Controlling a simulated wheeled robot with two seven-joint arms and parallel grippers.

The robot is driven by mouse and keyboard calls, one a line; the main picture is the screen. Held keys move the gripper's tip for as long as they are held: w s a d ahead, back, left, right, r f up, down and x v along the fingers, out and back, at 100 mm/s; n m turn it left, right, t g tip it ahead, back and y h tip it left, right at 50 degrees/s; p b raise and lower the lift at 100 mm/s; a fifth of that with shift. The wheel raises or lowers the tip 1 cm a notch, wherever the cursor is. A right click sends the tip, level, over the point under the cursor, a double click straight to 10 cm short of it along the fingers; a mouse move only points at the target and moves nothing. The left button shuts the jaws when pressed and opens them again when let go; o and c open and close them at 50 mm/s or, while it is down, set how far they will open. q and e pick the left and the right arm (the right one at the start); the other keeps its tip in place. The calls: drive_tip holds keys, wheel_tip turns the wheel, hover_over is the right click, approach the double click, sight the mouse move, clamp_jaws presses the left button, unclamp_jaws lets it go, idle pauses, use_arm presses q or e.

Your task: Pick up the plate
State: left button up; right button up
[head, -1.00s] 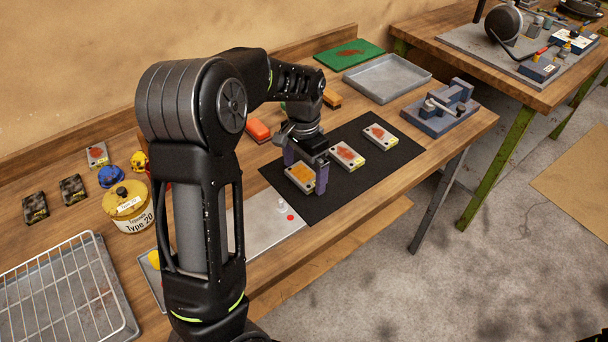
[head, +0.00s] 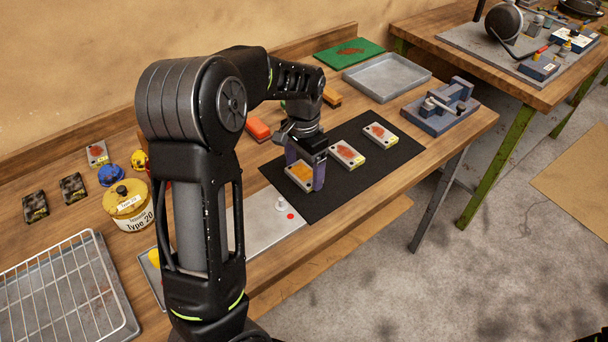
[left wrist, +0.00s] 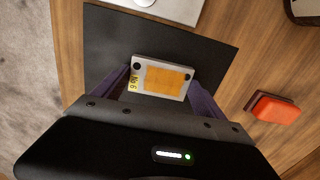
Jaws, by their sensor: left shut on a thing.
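A small grey plate with an orange patch and a yellow label (head: 299,176) is at the left end of a black mat (head: 329,209). My left gripper (head: 305,180) is around this plate with one finger on each side, shut on it. In the left wrist view the plate (left wrist: 161,78) sits between the two fingers. I cannot tell whether it touches the mat. Two similar plates with red patches, a middle one (head: 347,155) and a far one (head: 381,135), lie on the mat to the right. My right gripper is not in view.
A grey vise-like fixture (head: 441,110) and an empty grey tray (head: 387,77) stand to the right and behind. An orange-red block (head: 257,129) lies behind the mat. A wire rack (head: 65,295), a yellow pot (head: 128,206) and a light metal panel (head: 265,222) are to the left.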

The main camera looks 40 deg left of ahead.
sight(304, 173)
use_arm(q)
drive_tip(key=c, duration=1.2)
drive_tip(key=shift+o, duration=0.2)
drive_tip(key=shift+r, duration=0.1)
drive_tip(key=shift+w+r, duration=0.1)
drive_tip(key=shift+r, duration=0.45)
wheel_tip(304, 173, up, 9)
drive_tip(key=shift+b, duration=0.45)
drive_tip(key=shift+f, duration=0.15)
